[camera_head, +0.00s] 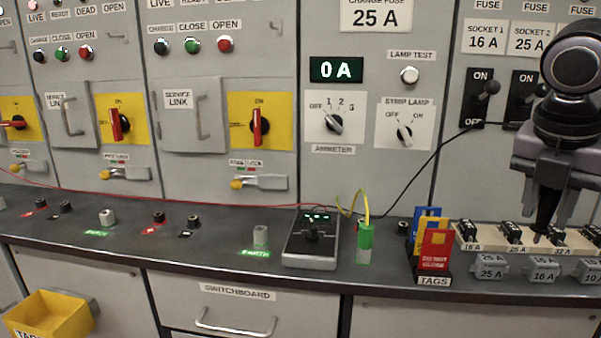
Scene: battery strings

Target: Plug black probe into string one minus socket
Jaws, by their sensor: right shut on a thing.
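My right gripper (553,178) is at the far right, pointing down and shut on the black probe (547,212). The probe's tip points down just above the fuse rack. The left gripper is not in view.
A red lead crosses the counter's back to the left edge. A green-and-yellow-leaded plug (365,238), tags holder (432,279) and fuse rack (472,243) stand on the right. Earth posts (260,236) and (107,217) rise among the sockets. A yellow bin (50,314) hangs lower left.

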